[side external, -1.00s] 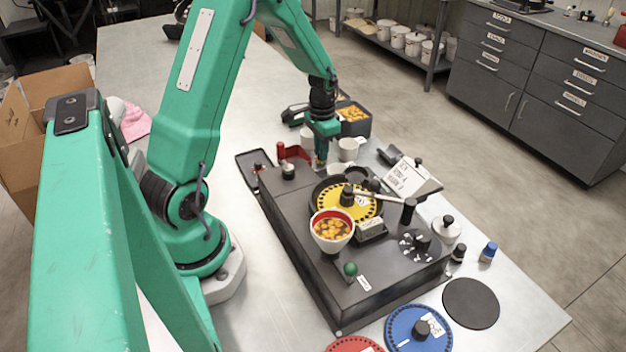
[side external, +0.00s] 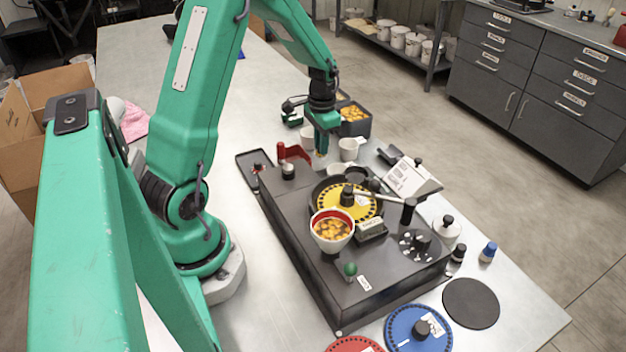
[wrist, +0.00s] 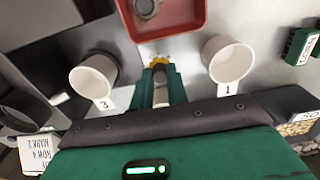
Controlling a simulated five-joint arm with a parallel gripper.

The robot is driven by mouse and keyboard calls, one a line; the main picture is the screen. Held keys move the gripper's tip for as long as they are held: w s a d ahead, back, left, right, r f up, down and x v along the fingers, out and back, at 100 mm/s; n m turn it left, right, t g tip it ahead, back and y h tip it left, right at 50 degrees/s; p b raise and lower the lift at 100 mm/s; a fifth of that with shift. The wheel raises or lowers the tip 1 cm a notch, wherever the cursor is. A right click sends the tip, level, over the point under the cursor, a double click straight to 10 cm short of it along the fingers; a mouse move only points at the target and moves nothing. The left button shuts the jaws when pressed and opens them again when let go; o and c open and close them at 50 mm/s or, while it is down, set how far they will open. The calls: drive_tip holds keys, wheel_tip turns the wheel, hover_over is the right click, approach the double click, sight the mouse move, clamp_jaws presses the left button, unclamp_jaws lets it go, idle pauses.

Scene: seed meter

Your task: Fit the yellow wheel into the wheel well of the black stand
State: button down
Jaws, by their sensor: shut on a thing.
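The yellow wheel (side external: 335,207), with a black hub knob and dark marks around its rim, lies flat in the round well of the black stand (side external: 297,238). A bowl of orange-yellow kernels hides part of its near side. My gripper (side external: 320,153) is above the far end of the stand, away from the wheel. It is shut on a small yellow piece (wrist: 157,61), which shows at the fingertips in the wrist view and looks like a kernel. The wheel cannot be made out in the wrist view.
White cups marked 3 (wrist: 95,84) and 1 (wrist: 230,62) flank the fingers in the wrist view, with a red tray (wrist: 190,32) beyond. A blue wheel (side external: 400,335), a red wheel (side external: 350,345) and a black disc (side external: 470,303) lie near the table's front.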

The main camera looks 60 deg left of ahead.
drive_tip(key=d+r+m, duration=0.6)
drive_tip(key=d+r, duration=0.8)
drive_tip(key=d, duration=0.3)
drive_tip(key=shift+s+d, duration=0.3)
drive_tip(key=shift+s, duration=0.1)
drive_tip(key=shift+f, duration=0.1)
drive_tip(key=shift+f, duration=2.8)
drive_tip(key=shift+f, duration=1.3)
idle(1.0)
drive_tip(key=c, duration=1.3)
unclamp_jaws()
drive_tip(key=shift+a, duration=0.1)
